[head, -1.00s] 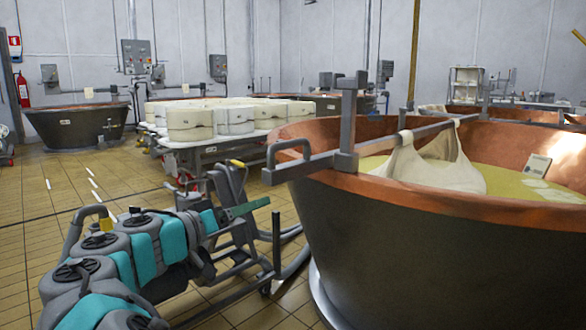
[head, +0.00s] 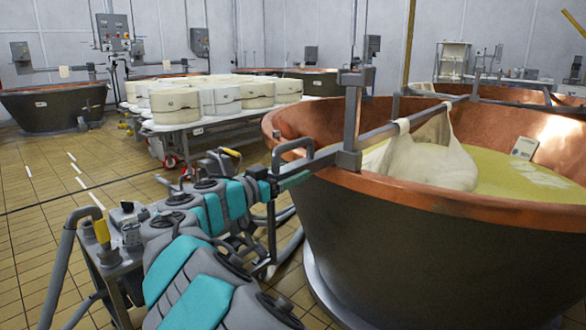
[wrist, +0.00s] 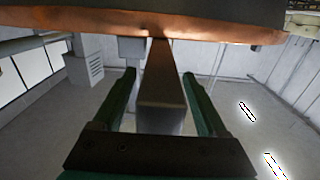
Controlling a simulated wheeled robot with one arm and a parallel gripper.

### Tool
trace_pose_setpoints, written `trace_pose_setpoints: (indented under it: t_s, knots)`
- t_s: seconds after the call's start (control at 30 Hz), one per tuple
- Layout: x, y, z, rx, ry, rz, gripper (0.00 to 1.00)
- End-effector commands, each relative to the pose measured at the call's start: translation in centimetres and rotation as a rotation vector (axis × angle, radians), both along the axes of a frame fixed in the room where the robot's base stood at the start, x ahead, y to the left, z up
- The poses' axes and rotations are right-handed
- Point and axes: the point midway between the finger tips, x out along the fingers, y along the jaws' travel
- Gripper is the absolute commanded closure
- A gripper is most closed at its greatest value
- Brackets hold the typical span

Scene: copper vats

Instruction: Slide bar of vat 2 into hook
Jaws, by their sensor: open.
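The large vat (head: 420,240) with a copper rim stands at right in the head view; I see no number on it. A grey bar (head: 425,117) crosses above it, with a white cloth (head: 430,155) hanging from it. The bar's near end has a looped handle (head: 293,146) outside the rim, beside an upright grey post (head: 352,120). I cannot make out which part is the hook. My gripper (head: 300,179) is at the handle's lower end. In the wrist view, its open green fingers (wrist: 160,90) stand either side of a grey bar end (wrist: 160,105), with gaps visible.
A white table (head: 190,128) with several round white moulds (head: 220,98) stands behind. Another vat (head: 50,105) is at far left. The tiled floor (head: 50,205) at left is clear. The near vat's wall is close to my arm.

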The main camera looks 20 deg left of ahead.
Motion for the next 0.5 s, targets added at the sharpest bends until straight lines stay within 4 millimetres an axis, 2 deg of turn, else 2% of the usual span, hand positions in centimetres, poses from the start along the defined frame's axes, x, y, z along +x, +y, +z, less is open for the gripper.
trace_pose_setpoints:
  t_s: [0.13,0.43,0.5]
  knots:
    - [0.92,-0.39,0.03,-0.001,0.0,0.0,0.25]
    - [1.09,-0.48,0.06,0.0,-0.001,0.0,0.25]
    - [1.08,-0.49,0.07,0.0,-0.001,0.0,0.33]
